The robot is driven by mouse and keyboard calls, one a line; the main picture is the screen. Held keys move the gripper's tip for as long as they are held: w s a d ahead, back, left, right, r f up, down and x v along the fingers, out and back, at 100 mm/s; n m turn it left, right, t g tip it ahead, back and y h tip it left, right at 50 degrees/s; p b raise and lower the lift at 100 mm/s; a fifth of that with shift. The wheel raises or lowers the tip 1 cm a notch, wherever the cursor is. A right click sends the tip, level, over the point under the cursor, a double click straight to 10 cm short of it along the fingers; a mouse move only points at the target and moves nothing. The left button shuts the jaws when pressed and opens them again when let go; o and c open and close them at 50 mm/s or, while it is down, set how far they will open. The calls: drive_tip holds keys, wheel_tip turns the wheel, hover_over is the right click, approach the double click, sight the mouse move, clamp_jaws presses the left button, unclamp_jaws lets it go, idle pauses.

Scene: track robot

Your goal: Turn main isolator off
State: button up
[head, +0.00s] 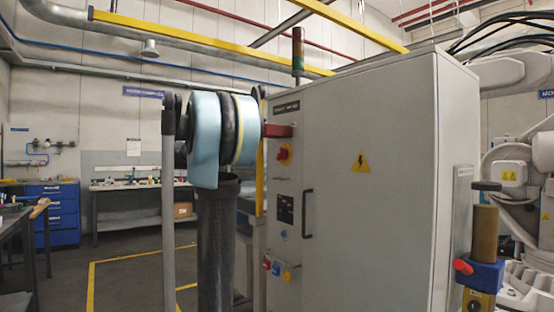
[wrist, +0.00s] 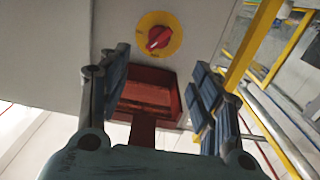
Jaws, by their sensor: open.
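The main isolator is a red rotary knob (wrist: 159,38) on a round yellow plate. In the wrist view it is at the top centre, beyond my fingertips, and its handle looks slanted. The head view shows the knob (head: 284,154) on the narrow left face of the grey cabinet (head: 385,160). My gripper (wrist: 161,65) is open, with blue-padded fingers spread wide and nothing held. The fingers do not touch the knob. In the head view my arm hides most of the gripper. The plate's lettering is too small to read.
A red box-like fitting (wrist: 150,92) lies between my fingers in the wrist view. It juts from the cabinet above the knob in the head view (head: 277,130). A yellow post (wrist: 255,40) stands beside the cabinet. Coloured padlock-like items (head: 277,268) hang lower down.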

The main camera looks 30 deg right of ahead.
sight(279, 158)
drive_tip(key=d, duration=0.5)
drive_tip(key=w+d, duration=0.1)
drive_tip(key=d, duration=1.1)
drive_tip(key=shift+w+d, duration=0.1)
drive_tip(key=shift+w, duration=0.1)
